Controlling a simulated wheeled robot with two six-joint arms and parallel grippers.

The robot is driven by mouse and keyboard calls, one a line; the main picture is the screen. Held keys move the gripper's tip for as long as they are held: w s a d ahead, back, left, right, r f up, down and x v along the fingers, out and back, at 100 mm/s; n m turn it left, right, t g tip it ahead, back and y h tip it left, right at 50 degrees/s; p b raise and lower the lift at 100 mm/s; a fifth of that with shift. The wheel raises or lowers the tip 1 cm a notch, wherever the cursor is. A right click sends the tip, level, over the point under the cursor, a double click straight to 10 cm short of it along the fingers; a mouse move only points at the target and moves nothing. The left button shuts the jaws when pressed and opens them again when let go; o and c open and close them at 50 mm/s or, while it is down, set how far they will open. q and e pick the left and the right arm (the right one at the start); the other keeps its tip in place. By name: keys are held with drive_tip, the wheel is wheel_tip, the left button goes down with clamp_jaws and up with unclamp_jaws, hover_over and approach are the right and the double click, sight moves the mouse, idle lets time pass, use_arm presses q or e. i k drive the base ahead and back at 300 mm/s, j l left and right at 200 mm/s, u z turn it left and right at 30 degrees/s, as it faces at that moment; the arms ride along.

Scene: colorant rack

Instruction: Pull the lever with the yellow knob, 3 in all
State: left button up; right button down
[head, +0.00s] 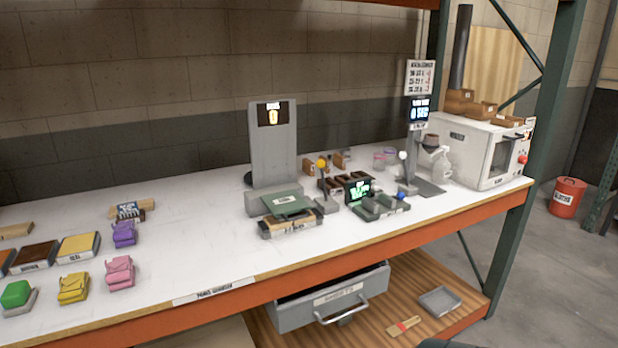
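The yellow knob (322,163) sits on top of a thin dark lever (324,182) that stands roughly upright. The lever is beside the right side of a grey machine with a tall back panel (274,155) at the middle of the bench. A small display (272,113) on that panel shows what looks like a yellow 0. A green-grey plate (285,204) lies at the machine's front. Neither of my grippers can be made out in the head view, and nothing is seen touching the lever.
A white knob (402,155) and a blue knob (401,195) stand right of the yellow one, near a lit green screen (358,190). A white oven-like box (482,150) fills the bench's right end. Colored blocks lie left. A drawer (332,298) juts out below the bench's front edge.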

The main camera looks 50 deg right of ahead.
sight(321, 164)
drive_tip(key=z, duration=1.8)
drive_tip(key=i+l+u, duration=0.15)
drive_tip(key=i, duration=0.4)
drive_tip(key=i+l+u, duration=0.1)
drive_tip(key=i+l, duration=0.35)
drive_tip(key=i+l+u, duration=0.15)
drive_tip(key=i+l, duration=0.2)
drive_tip(key=i, duration=0.25)
